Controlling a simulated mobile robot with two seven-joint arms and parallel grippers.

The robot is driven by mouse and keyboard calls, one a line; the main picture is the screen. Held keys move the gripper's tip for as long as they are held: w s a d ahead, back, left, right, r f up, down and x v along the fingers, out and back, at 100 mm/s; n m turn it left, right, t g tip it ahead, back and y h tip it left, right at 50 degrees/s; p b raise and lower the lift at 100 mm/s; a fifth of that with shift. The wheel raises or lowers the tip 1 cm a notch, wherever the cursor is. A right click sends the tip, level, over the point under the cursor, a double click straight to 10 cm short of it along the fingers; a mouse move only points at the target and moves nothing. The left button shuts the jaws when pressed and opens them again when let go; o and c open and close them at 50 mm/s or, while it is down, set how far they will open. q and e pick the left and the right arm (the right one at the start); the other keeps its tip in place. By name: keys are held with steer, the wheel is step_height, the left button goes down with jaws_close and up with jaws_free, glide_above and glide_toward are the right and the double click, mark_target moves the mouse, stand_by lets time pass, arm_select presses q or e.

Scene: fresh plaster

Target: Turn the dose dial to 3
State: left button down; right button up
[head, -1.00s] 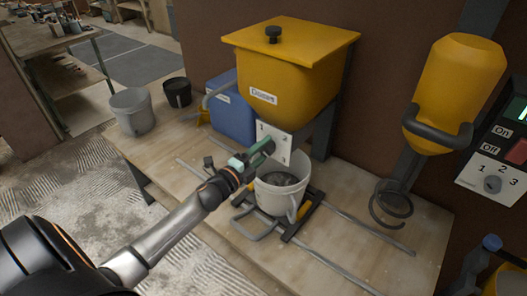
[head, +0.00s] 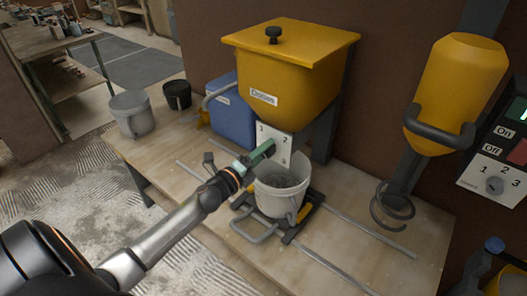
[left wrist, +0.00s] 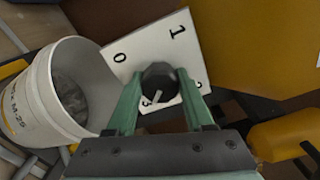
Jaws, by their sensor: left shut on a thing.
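The dose dial is a dark round knob (left wrist: 159,78) on a white number plate (head: 276,146) below the yellow hopper (head: 285,85). My left gripper (head: 265,151) is at the plate; its green fingers (left wrist: 158,98) are shut on the knob from both sides in the left wrist view. A pale mark on the knob points towards the plate's lower edge, near a partly hidden numeral that looks like a 3. My right gripper is not in view.
A white bucket (head: 269,194) with grey contents stands under the hopper, close below my left gripper. A blue box (head: 229,118), a grey bucket (head: 133,118) and a black pot (head: 177,95) stand left. A switch panel (head: 495,181) is at the right.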

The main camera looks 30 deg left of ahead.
arm_select(q)
steer(key=shift+c, duration=1.4)
jaws_free()
steer(key=s+b, duration=0.1)
steer(key=s, duration=1.1)
steer(key=shift+s+a, duration=0.25)
steer(key=shift+a, duration=0.2)
steer(key=shift+f, duration=0.1)
steer(key=s+d+f+n+g, duration=0.4)
steer(key=s+d+f+n, duration=0.3)
steer(key=d+f+n, duration=0.2)
steer(key=s+d+f+n+g, duration=0.5)
steer(key=s+d+f+n, duration=0.2)
steer(key=d+f+n, duration=0.2)
step_height(320, 180, down, 4)
steer(key=n, duration=0.2)
steer(key=shift+s+d+n+h+p, duration=0.15)
steer(key=shift+d+n+h+p, duration=0.15)
steer(key=shift+d+h, duration=0.1)
